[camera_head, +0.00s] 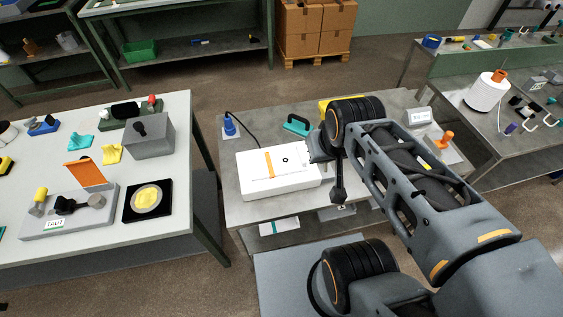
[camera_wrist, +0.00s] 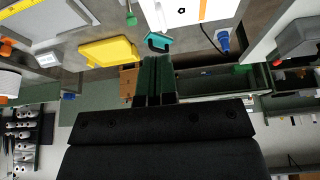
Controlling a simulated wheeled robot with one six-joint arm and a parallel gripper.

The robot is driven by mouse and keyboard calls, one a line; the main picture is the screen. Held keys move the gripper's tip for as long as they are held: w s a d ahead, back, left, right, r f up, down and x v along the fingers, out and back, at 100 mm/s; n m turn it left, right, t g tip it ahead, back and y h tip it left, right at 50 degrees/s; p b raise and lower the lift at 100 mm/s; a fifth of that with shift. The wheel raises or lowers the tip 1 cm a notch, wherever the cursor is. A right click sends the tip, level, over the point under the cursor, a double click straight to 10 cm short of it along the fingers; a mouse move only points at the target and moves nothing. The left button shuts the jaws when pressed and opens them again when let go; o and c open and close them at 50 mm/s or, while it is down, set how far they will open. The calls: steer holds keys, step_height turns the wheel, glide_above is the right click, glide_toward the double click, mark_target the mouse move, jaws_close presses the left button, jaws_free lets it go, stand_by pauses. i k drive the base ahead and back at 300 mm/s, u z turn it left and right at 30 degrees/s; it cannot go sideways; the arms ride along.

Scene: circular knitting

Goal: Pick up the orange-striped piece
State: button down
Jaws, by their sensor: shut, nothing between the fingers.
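A white, box-shaped piece with an orange stripe (camera_head: 262,186) lies on the grey middle table (camera_head: 240,212). It has a small black mark on top. It also shows at the top edge of the wrist view (camera_wrist: 212,10), partly cut off. My gripper (camera_wrist: 156,60) shows as dark fingers pressed together with nothing between them. In the head view my wrist is right of the white piece, apart from it as far as I can tell. My arm hides part of the table there.
A yellow object (camera_wrist: 108,51) lies near my arm. A white table (camera_head: 100,245) with several fixtures is at left. A grey bench (camera_head: 510,150) is at right.

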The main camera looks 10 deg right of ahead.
mark_target(265, 165)
steer(key=z, duration=2.2)
steer(key=k, duration=1.25)
steer(key=u, duration=1.45)
steer(key=i, duration=0.5)
steer(key=u, duration=0.1)
